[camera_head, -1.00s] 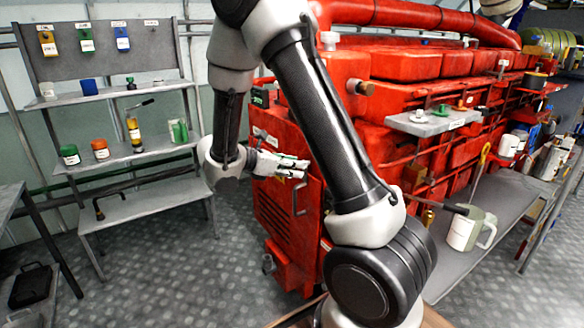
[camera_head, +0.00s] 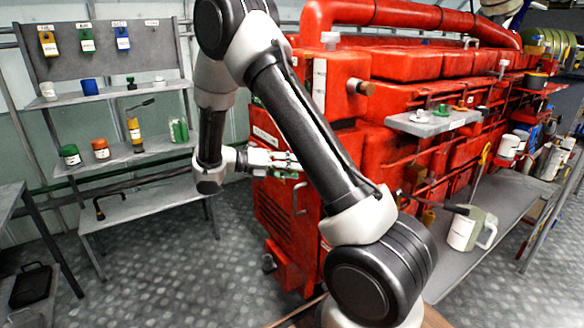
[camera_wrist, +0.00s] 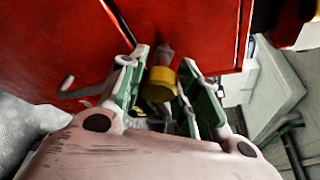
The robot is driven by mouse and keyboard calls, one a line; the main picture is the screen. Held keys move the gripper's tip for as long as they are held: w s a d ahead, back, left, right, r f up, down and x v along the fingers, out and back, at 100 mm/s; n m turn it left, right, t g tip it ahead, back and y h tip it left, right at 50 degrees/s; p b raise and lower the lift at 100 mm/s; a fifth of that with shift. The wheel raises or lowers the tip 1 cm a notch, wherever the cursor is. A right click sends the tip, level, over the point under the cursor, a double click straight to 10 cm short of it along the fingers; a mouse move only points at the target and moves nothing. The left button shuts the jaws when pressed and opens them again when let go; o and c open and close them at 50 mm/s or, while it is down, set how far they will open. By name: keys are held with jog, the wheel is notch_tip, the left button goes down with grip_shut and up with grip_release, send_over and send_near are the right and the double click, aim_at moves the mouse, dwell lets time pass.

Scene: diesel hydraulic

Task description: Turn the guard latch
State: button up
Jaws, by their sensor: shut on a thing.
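A yellow knob-like piece with a paler end (camera_wrist: 160,84), which I take as the guard latch, sits against the red panel (camera_wrist: 70,40) in the wrist view. My gripper (camera_wrist: 155,95) has its green-padded fingers on either side of it and is shut on it. In the head view my gripper (camera_head: 287,165) reaches sideways to the left end of the red engine housing (camera_head: 290,215). The latch is too hidden there to make out.
A bar handle (camera_head: 301,198) stands out from the housing near my gripper. A grey shelf rack (camera_head: 125,155) with jars stands on the left. A bench with a pale jug (camera_head: 461,234) is on the right. Floor between is clear.

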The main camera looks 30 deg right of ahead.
jog(key=n+g, duration=0.1)
jog(key=n, duration=0.1)
jog(key=shift+f+n+h, duration=0.1)
jog(key=shift+n+h, duration=0.3)
jog(key=shift+w+n+g+h, duration=0.1)
jog(key=shift+n+g+h, duration=0.5)
jog(key=shift+n, duration=1)
jog(key=o, duration=1)
jog(key=v, duration=1.2)
